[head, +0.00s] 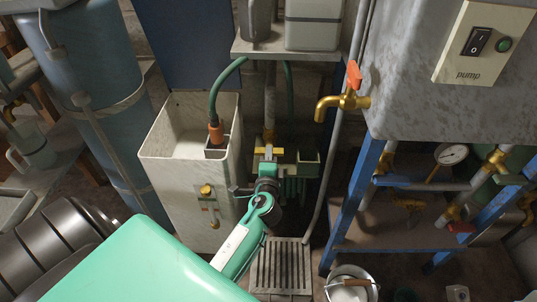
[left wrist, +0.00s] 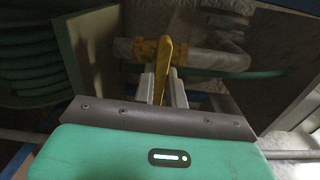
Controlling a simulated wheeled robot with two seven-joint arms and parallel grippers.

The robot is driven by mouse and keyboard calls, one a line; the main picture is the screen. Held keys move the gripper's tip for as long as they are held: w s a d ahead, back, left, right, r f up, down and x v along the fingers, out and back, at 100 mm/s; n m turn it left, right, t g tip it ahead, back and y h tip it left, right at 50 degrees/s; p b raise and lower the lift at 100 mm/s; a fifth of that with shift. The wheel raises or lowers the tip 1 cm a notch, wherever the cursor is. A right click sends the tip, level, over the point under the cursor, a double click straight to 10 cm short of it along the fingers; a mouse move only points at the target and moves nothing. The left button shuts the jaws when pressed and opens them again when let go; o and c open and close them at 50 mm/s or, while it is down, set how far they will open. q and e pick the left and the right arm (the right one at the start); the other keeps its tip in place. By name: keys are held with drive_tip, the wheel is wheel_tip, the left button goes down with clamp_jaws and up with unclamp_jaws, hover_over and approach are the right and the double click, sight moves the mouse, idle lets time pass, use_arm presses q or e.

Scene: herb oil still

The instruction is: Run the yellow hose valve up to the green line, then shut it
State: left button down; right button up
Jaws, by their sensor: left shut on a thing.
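The yellow hose valve (head: 262,151) sits on an upright pipe behind the white tank's right side. In the left wrist view its yellow lever (left wrist: 164,62) lies across the pale pipe. My left gripper (head: 267,165) is shut on this lever, with a finger on each side (left wrist: 163,88). A green hose (head: 214,92) curves down to an orange end (head: 215,133) inside the open white tank (head: 168,190). I cannot make out the green line or the water level. My right gripper is out of view.
A brass tap (head: 340,103) with an orange handle juts from the grey pump housing (head: 410,90) at right. A blue frame (head: 352,210), a floor grate (head: 280,268) and a bucket (head: 350,285) stand below. A tall blue cylinder (head: 95,80) is at left.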

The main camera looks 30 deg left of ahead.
use_arm(q)
drive_tip(key=c, duration=1.5)
unclamp_jaws()
drive_tip(key=shift+o, duration=0.2)
drive_tip(key=shift+s+d, duration=0.1)
drive_tip(key=v, duration=1.3)
drive_tip(key=shift+s, duration=0.25)
